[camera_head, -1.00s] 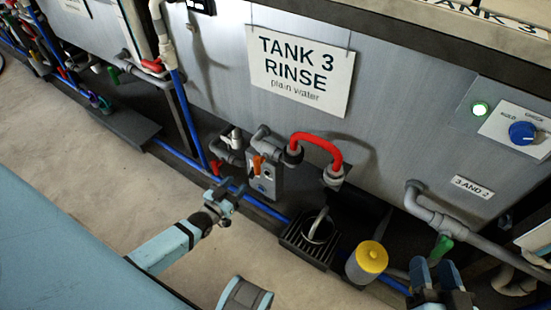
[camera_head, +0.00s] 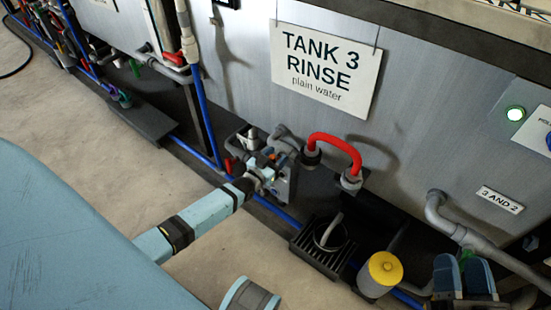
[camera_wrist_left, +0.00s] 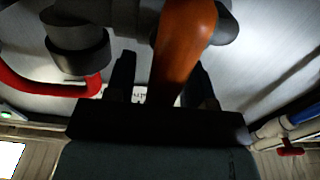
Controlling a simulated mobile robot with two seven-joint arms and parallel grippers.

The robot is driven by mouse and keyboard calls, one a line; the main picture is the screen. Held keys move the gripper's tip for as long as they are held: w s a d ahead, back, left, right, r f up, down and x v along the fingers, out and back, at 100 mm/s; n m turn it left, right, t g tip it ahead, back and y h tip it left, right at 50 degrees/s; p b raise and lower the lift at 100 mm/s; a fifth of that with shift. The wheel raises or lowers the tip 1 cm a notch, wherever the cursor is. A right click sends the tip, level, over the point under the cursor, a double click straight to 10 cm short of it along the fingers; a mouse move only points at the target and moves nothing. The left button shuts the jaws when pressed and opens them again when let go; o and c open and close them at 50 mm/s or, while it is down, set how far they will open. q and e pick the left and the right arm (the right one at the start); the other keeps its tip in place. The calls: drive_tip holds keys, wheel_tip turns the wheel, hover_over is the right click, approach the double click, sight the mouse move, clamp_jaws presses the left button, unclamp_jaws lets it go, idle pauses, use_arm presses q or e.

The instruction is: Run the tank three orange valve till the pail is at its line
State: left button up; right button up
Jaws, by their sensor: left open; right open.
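The orange valve handle (camera_wrist_left: 182,45) fills the top middle of the left wrist view. My left gripper (camera_wrist_left: 162,85) is open, its two dark fingers on either side of the handle; I cannot tell whether they touch it. In the head view my left gripper (camera_head: 264,165) is at the grey valve box below tank three and hides most of the handle.
A red curved pipe (camera_head: 335,146) stands out right of the valve. A yellow-topped container (camera_head: 383,270) is beside the grate (camera_head: 308,251). The TANK 3 RINSE sign (camera_head: 326,68) hangs above. Blue pipe (camera_head: 207,115) runs down and along the floor. Open floor lies at left.

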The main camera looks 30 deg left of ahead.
use_arm(q)
clamp_jaws()
use_arm(e)
drive_tip(key=shift+r, duration=0.1)
use_arm(q)
drive_tip(key=shift+a+n, duration=0.15)
drive_tip(key=shift+n, duration=0.25)
drive_tip(key=shift+a+n+p, duration=0.2)
drive_tip(key=shift+n+p, duration=0.25)
drive_tip(key=shift+n, duration=0.55)
drive_tip(key=shift+a+f+n, duration=0.15)
drive_tip(key=shift+a+n, duration=0.05)
drive_tip(key=shift+n, duration=0.9)
drive_tip(key=shift+a+f+n, duration=0.1)
drive_tip(key=shift+a+n, duration=0.05)
drive_tip(key=shift+n, duration=0.75)
use_arm(e)
drive_tip(key=shift+d, duration=0.15)
drive_tip(key=shift+r, duration=0.25)
